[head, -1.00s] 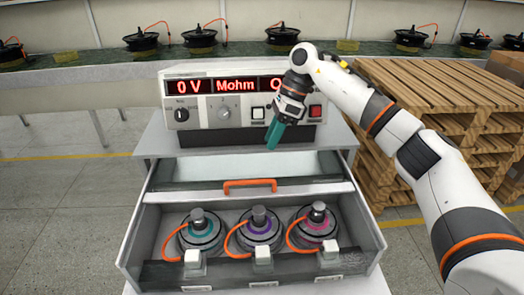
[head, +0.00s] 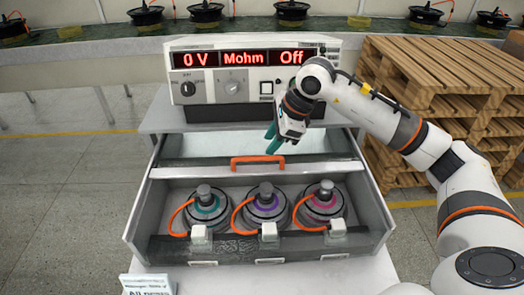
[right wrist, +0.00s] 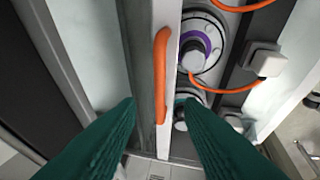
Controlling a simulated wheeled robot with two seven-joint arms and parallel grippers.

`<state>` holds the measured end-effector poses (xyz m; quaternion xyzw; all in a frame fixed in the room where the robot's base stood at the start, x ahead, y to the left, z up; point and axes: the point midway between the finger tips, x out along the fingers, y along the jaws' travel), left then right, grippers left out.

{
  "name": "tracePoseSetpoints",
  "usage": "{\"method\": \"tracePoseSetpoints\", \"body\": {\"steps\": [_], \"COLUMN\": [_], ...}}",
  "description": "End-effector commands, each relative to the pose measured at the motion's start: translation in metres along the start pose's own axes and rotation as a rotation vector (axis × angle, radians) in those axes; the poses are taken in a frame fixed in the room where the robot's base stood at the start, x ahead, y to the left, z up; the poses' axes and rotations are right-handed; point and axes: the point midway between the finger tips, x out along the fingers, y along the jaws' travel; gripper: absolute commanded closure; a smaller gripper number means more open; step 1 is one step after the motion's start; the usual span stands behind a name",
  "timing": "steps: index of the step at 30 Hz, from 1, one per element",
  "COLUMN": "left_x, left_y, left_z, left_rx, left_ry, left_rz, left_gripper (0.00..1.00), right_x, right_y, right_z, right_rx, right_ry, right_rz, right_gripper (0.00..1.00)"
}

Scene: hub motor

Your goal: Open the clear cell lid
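The cell (head: 141,213) is a grey box below the meter, with a white crossbar (head: 205,172) and an orange handle (head: 258,160) on it. A pale, glassy panel lies behind the crossbar; I cannot tell whether a clear pane also covers the motors. My right gripper (head: 273,140) is just above and behind the handle. In the right wrist view its teal fingers (right wrist: 161,112) are apart, either side of the handle's near end (right wrist: 160,85), with nothing visibly held. Whether they touch it is unclear. My left gripper is out of view.
Several hub motors (head: 265,204) with orange cables sit in the cell's front. The meter (head: 248,75), reading 0 V, Mohm and Off, stands close behind my gripper. Wooden pallets (head: 440,75) are stacked at the right. A small white sign (head: 147,285) stands front left.

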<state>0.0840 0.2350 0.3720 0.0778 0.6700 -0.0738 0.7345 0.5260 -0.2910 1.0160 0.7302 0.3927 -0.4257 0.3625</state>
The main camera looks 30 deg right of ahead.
Motion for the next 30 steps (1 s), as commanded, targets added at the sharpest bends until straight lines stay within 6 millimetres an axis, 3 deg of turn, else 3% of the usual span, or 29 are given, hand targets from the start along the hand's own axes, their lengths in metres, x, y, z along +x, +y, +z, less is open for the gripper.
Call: {"method": "tracePoseSetpoints", "body": {"steps": [3, 9, 21, 22, 28, 30], "left_x": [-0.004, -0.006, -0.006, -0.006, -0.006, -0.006], "left_y": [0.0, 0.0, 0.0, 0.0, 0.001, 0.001], "left_z": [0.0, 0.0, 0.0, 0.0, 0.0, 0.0], "left_rx": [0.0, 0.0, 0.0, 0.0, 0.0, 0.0], "left_ry": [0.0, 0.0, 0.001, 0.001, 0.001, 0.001], "left_rz": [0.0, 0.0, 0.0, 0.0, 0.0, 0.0], "left_gripper": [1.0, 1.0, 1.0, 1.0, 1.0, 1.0], "right_x": [0.023, 0.05, 0.059, 0.059, 0.059, 0.059], "right_y": [0.0, 0.0, 0.0, 0.0, 0.0, 0.0], "right_z": [-0.001, -0.001, 0.0, 0.0, 0.0, 0.0], "right_rx": [0.001, 0.001, 0.0, 0.0, 0.0, 0.0], "right_ry": [0.001, 0.001, 0.0, 0.001, 0.001, 0.001], "right_rz": [-0.004, -0.003, 0.0, 0.0, 0.0, 0.0], "right_gripper": [0.66, 0.66, 0.66, 0.67, 1.0, 1.0]}}
